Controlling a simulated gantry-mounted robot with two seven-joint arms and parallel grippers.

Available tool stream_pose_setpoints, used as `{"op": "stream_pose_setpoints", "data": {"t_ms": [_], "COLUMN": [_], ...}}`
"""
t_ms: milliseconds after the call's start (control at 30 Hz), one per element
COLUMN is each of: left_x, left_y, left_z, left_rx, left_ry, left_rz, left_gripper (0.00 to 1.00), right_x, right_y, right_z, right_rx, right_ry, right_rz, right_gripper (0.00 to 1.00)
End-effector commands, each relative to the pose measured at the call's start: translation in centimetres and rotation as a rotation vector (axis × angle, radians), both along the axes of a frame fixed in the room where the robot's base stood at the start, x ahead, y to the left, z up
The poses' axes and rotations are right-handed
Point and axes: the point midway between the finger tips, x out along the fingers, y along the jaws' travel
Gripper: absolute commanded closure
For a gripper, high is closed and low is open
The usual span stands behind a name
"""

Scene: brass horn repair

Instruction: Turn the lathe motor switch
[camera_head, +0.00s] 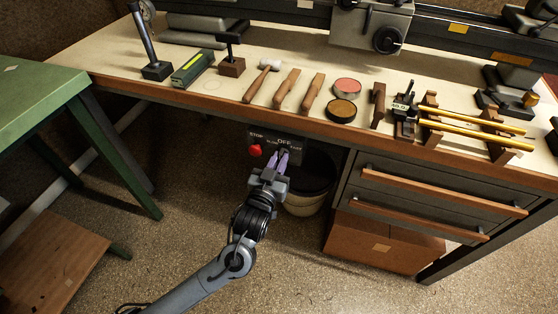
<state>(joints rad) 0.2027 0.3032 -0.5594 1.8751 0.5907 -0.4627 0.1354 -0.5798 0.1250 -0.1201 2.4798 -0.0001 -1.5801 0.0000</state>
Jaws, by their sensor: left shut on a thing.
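The lathe motor switch panel (262,144) is a dark box under the front edge of the bench, marked STOP at the left and OFF near the middle. A red stop button (255,151) sits on its left side. My left gripper (283,155) reaches up to the panel below the OFF label, its two pale purple fingers close together and shut on the switch. The fingers hide the switch knob, so its turn angle cannot be seen. My right gripper is not in view.
The wooden bench (120,68) carries hand tools, two round tins and brass tubes (470,127) on stands. A bin (306,185) stands just behind the gripper. Drawers (435,200) are at the right, a green table (35,100) at the left. The floor in front is mostly clear.

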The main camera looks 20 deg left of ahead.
Motion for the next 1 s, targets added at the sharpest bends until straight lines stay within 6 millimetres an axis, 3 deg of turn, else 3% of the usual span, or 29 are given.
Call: {"op": "stream_pose_setpoints", "data": {"t_ms": [267,700,1000], "left_x": [0.0,0.0,0.0], "left_y": [0.1,0.3,0.4], "left_z": [0.2,0.2,0.0], "left_rx": [-0.089,-0.423,-0.609], "left_ry": [0.0,-0.012,-0.021], "left_rz": [0.001,0.003,0.002], "left_gripper": [1.0,1.0,1.0], "right_x": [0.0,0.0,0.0], "right_y": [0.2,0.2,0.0], "right_z": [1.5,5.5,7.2], "right_rx": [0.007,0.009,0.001], "right_ry": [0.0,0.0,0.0], "right_rz": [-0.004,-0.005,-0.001], "right_gripper": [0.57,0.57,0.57]}}
